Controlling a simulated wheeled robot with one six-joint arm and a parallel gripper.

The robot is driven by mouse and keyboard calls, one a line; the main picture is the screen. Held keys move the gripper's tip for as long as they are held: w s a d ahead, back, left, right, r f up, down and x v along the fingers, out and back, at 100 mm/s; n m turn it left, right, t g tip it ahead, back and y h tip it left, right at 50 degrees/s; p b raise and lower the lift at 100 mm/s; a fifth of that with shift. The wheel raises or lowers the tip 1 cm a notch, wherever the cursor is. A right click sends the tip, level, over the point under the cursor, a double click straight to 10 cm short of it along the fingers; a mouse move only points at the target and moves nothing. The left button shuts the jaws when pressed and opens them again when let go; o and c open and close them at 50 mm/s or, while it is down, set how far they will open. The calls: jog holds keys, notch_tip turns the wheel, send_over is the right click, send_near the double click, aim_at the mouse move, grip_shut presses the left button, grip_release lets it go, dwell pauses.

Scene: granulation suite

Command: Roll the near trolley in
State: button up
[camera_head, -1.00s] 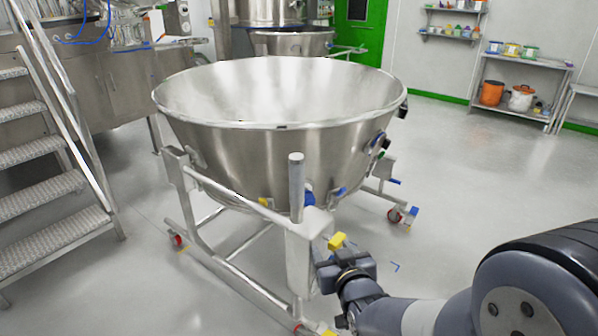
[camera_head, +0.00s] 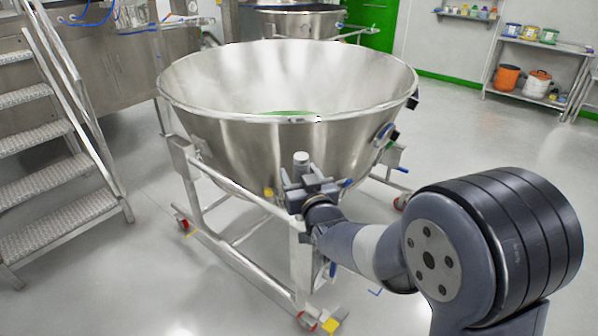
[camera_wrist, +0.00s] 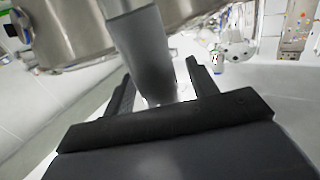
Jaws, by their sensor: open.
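The near trolley (camera_head: 245,265) is a steel frame on red-hubbed castors, carrying a large conical steel bowl (camera_head: 265,145). A short upright post (camera_head: 301,160) stands at its near corner. My gripper (camera_head: 305,183) is open at this post, just below its top. In the wrist view the post (camera_wrist: 143,50) runs down between the two fingers of my gripper (camera_wrist: 162,88), with a visible gap on the right side. Whether the left finger touches it I cannot tell. The lower part of the post is partly hidden by my arm.
Metal steps (camera_head: 55,165) stand at the left beside a steel cabinet (camera_head: 115,80). A second bowl (camera_head: 300,22) stands behind. A shelf rack (camera_head: 540,45) with orange and white buckets is at the back right. The floor (camera_head: 465,130) on the right is clear.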

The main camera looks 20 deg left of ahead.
jog(key=shift+w+a, duration=0.25)
jog(key=shift+w, duration=0.15)
grip_shut()
dwell(0.4)
